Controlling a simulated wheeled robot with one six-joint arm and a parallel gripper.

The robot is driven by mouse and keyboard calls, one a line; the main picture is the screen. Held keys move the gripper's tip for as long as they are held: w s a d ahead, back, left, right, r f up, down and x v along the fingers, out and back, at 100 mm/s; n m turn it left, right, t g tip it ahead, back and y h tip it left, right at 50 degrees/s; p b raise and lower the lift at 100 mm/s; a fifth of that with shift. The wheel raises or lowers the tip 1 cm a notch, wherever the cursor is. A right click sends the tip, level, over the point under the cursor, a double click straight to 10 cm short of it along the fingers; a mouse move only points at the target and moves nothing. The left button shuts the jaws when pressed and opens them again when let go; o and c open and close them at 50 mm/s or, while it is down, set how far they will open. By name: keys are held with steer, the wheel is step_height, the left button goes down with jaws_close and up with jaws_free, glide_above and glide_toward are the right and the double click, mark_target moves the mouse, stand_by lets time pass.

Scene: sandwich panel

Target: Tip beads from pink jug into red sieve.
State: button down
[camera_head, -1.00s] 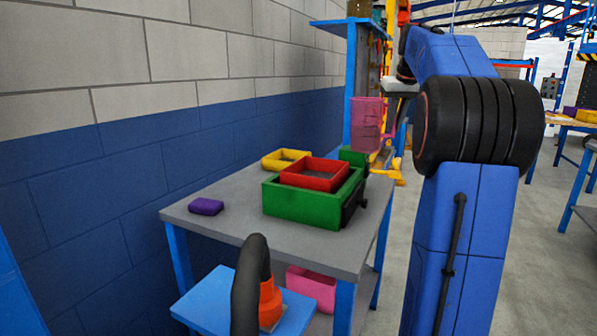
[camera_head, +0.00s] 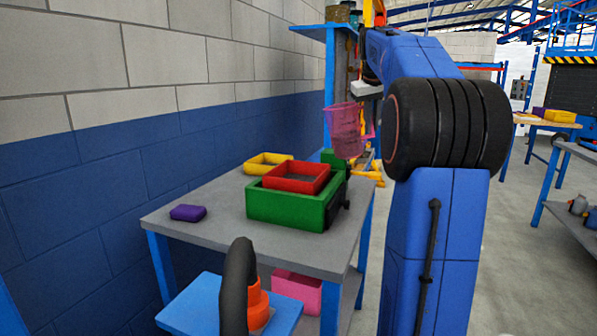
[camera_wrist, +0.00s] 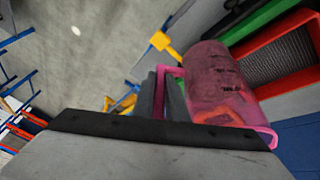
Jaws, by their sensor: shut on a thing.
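The pink jug (camera_head: 344,131) is see-through and hangs in the air at the back right of the sieve, apart from it. It leans slightly. The jug (camera_wrist: 217,82) also shows large in the wrist view, with its handle on the left. My gripper (camera_wrist: 163,97) is shut on the jug's handle. An orange-red patch shows through one end of the jug; I cannot tell whether it is beads. The red sieve (camera_head: 323,181) sits on a green box (camera_head: 285,212) on the grey table. Its red rim (camera_wrist: 236,50) and grey mesh show at upper right in the wrist view.
The grey table (camera_head: 220,232) also holds a yellow tray (camera_head: 250,168) behind the sieve and a purple block (camera_head: 188,213) at the left. A blue-and-grey wall (camera_head: 75,170) runs along the table's left. A pink bin (camera_head: 297,290) stands below.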

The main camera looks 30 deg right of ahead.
mark_target(359, 115)
steer(key=shift+w+a+r+h, duration=0.2)
steer(key=shift+a+r+h, duration=0.3)
steer(key=shift+r+h, duration=0.2)
steer(key=shift+w+a+r, duration=0.1)
steer(key=shift+a, duration=0.1)
steer(key=shift+w+a+n+g+h, duration=0.25)
steer(key=shift+a+n+g+h, duration=0.2)
steer(key=shift+a+h, duration=0.5)
steer(key=shift+w+a+r+g+h, duration=0.25)
steer(key=shift+a+r+h, duration=0.15)
steer(key=shift+h, duration=0.25)
steer(key=shift+w+a+r+n+g+h, duration=0.25)
steer(key=shift+a+h, duration=0.25)
steer(key=shift+h, duration=0.3)
steer(key=shift+w+a+r+n+g+h, duration=0.1)
steer(key=shift+a+r+n+g+h, duration=0.1)
steer(key=shift+a+h, duration=0.45)
steer(key=shift+d+h, duration=0.1)
steer(key=shift+h, duration=0.15)
steer(key=shift+w+a+f+h, duration=0.1)
steer(key=shift+w+a+h, duration=0.15)
steer(key=shift+a+h, duration=0.35)
steer(key=shift+w+a+f+n+h, duration=0.3)
steer(key=shift+a+f+n+h, duration=0.3)
steer(key=shift+h, duration=0.3)
